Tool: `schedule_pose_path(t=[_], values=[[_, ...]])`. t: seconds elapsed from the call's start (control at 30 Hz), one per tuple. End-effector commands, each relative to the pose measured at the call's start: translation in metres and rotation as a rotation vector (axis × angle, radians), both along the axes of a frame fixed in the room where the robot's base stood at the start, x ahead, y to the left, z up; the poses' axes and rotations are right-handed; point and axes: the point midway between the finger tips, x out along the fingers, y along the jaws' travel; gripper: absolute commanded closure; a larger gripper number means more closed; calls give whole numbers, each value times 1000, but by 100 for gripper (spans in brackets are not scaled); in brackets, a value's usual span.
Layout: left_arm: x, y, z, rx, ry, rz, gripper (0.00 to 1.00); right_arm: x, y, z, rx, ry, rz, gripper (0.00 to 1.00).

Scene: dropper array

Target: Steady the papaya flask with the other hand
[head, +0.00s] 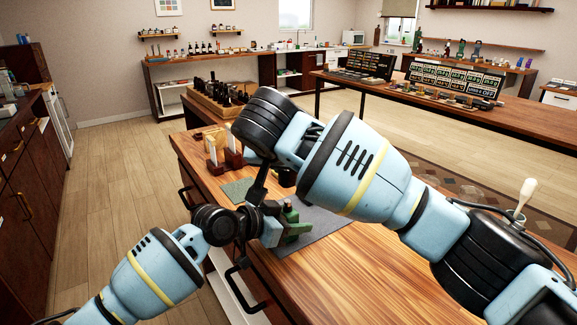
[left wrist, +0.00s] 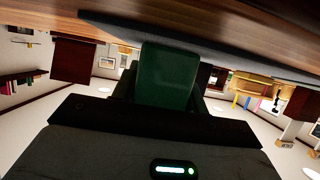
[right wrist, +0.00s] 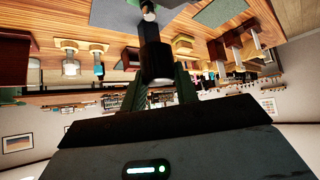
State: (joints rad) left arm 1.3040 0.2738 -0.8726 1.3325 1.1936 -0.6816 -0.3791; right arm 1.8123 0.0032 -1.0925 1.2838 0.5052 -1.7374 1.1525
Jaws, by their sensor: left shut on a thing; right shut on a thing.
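A dark green flask-like body (left wrist: 168,75) sits between my left gripper's fingers in the left wrist view. In the head view it is the green thing (head: 292,222) on the grey mat (head: 325,222). I see no label telling that it is the papaya flask. My left gripper (head: 270,222) is shut on it from the left, low over the mat. My right gripper (head: 258,190) reaches down just above and behind it. It is shut on a dark, slim, dropper-like piece (right wrist: 153,55) with a pale end. My right arm hides part of the mat.
Wooden stands (head: 228,155) and a small green mat (head: 237,190) lie behind on the wooden bench. A dark bottle rack (head: 205,100) stands at its far end. A white pestle in a cup (head: 524,195) stands at right. The front bench top is bare.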

Motion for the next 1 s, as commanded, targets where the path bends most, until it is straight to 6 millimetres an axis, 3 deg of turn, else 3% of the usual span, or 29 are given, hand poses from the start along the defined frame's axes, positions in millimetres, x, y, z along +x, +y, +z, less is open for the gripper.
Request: schedule_pose_path(t=[0.03, 1.0], values=[[-1, 2, -9, 11, 13, 2, 84, -2, 3, 1, 1, 0, 2, 100], [-1, 1, -9, 11, 13, 1, 84, -44, 46, 31, 1, 0, 2, 100]])
